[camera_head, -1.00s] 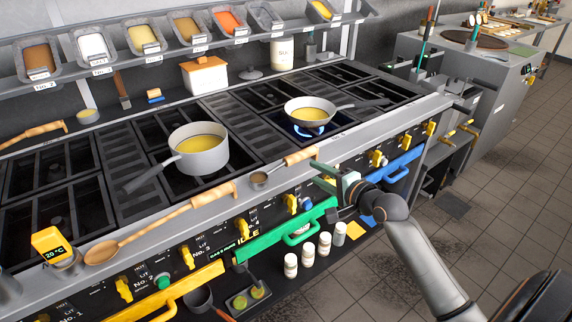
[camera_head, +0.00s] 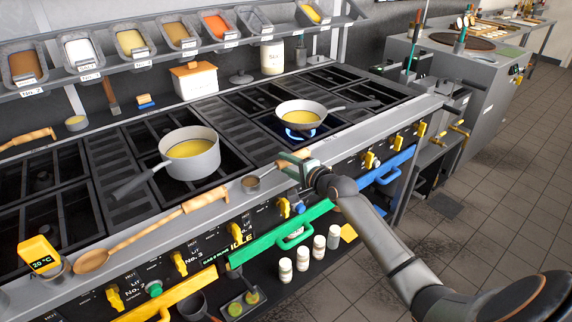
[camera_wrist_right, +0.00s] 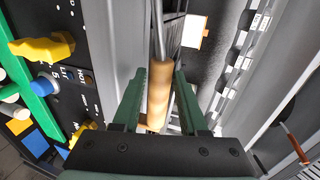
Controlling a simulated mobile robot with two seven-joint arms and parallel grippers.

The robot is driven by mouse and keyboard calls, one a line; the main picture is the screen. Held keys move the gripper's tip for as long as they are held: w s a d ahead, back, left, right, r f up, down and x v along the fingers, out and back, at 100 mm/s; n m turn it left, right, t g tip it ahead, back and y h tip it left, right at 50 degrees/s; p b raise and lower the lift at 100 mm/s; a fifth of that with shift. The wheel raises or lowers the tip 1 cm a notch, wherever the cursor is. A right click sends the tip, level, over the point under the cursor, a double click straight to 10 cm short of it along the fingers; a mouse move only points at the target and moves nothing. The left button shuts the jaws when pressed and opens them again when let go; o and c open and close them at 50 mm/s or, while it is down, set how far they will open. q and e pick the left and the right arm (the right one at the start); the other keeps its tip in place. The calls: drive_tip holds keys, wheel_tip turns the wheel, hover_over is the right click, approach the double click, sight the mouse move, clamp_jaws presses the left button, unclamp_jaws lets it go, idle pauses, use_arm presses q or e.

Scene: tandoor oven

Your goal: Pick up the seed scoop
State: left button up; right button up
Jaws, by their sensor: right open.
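The seed scoop, a small metal cup (camera_head: 251,183) with a wooden handle, lies on the stove's front ledge in the head view. My right gripper (camera_head: 292,166) is at the handle end and covers part of it. In the right wrist view the wooden handle (camera_wrist_right: 159,88) lies between the two green fingers of my right gripper (camera_wrist_right: 158,80). The fingers are open, with a gap visible beside the handle. My left gripper is not in view.
A long wooden spoon (camera_head: 150,236) lies along the ledge to the left. A saucepan (camera_head: 190,152) and a frying pan (camera_head: 301,112) stand on the burners behind. Yellow knobs, a green handle bar (camera_head: 280,240) and several small jars are below the ledge.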

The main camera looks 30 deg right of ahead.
drive_tip(key=shift+x, duration=0.8)
clamp_jaws()
idle(0.9)
